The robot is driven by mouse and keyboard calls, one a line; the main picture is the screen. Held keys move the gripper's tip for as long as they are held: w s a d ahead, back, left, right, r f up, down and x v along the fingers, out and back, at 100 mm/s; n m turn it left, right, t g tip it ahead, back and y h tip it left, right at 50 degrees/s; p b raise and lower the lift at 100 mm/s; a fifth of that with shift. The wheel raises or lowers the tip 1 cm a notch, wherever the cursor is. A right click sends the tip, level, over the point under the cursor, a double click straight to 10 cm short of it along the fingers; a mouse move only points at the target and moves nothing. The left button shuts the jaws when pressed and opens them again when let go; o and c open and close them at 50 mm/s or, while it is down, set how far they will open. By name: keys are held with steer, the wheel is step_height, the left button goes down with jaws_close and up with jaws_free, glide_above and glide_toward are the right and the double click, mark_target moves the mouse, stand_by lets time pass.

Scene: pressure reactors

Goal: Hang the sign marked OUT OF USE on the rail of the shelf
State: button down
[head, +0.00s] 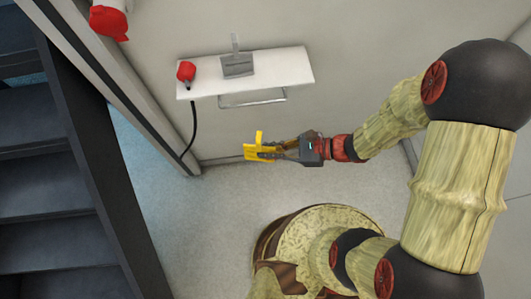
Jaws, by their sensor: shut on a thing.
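The sign (251,152) is yellow and small in the head view, and any marking on it is too small to read. My gripper (276,149) is shut on the sign and holds it clear of the wall, below and in front of the shelf in the picture. The white shelf (290,68) is fixed to the wall. Its metal rail (253,102) runs below the shelf's front edge, and nothing hangs on it. The gripper's fingers partly hide the sign.
On the shelf stand a red item (186,71) with a black cable (191,130) hanging down, and a grey metal stand (237,66). A dark staircase (50,180) is at the left. The grey floor (200,215) below the shelf is clear.

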steer(key=w+a+f+b, duration=0.2)
steer(key=w+a+b, duration=0.1)
steer(key=w, duration=0.9)
steer(key=shift+w+b, duration=0.2)
steer(key=shift+b, duration=0.45)
stand_by(0.4)
steer(key=shift+f, duration=0.1)
steer(key=c, duration=2)
jaws_free()
steer(key=shift+o, duration=0.4)
steer(key=v, duration=1.2)
